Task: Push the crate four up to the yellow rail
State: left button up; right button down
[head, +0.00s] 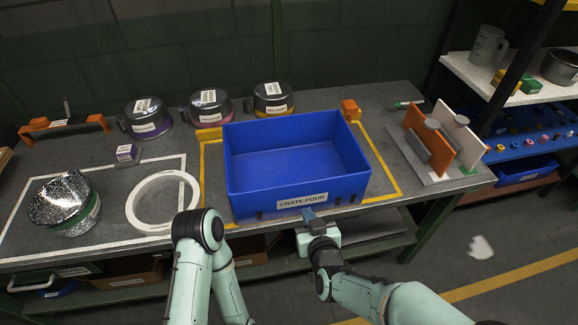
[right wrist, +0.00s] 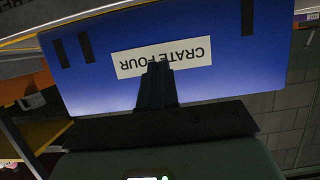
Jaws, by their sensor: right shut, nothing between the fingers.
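Crate four (head: 295,185) is an open, empty blue bin with a white name label on its front wall. It stands upright on the grey worktop. In the right wrist view, its front wall (right wrist: 215,85) fills much of the picture. My right gripper (head: 310,215) is shut and empty, its tips at the label; I cannot tell whether they touch. The shut fingers (right wrist: 156,85) cover part of the label's edge. A short yellow piece (head: 209,134), perhaps the yellow rail's end, shows behind the crate's left corner; the crate hides what lies behind it. My left gripper is out of the picture.
Yellow tape (head: 385,175) outlines the area around the crate. Several lidded pots (head: 147,118) stand behind and left. A white ring (head: 162,202) and a shiny pot (head: 65,203) lie left. A rack with upright boards (head: 430,140) stands right. An orange block (head: 350,108) sits behind the crate.

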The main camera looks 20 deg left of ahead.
aim_at(303, 198)
jog(key=shift+w+a, duration=0.55)
jog(key=shift+w, duration=0.25)
jog(key=shift+w+a, duration=0.55)
jog(key=shift+w, duration=0.3)
jog(key=shift+w+a, duration=0.55)
jog(key=shift+w, duration=0.25)
jog(key=shift+w+a+p, duration=0.1)
jog(key=shift+w+a, duration=0.55)
jog(key=shift+w, duration=0.3)
jog(key=shift+w+a+p, duration=0.15)
jog(key=shift+w+a, duration=0.5)
jog(key=shift+w, duration=0.3)
jog(key=shift+w+a+p, duration=0.1)
jog(key=shift+w+a, duration=0.55)
jog(key=shift+w, duration=0.3)
jog(key=shift+s+d+b, duration=0.4)
jog(key=shift+s+d, duration=0.1)
jog(key=shift+s, duration=0.2)
jog(key=shift+s+d+b, duration=0.35)
jog(key=shift+s+d, duration=0.1)
jog(key=shift+s, duration=0.25)
jog(key=shift+s+d+b, duration=0.25)
jog(key=shift+s+d, duration=0.3)
jog(key=shift+s, duration=0.25)
jog(key=shift+s+d+b, duration=0.2)
jog(key=shift+s+d, duration=0.3)
jog(key=shift+s, duration=0.25)
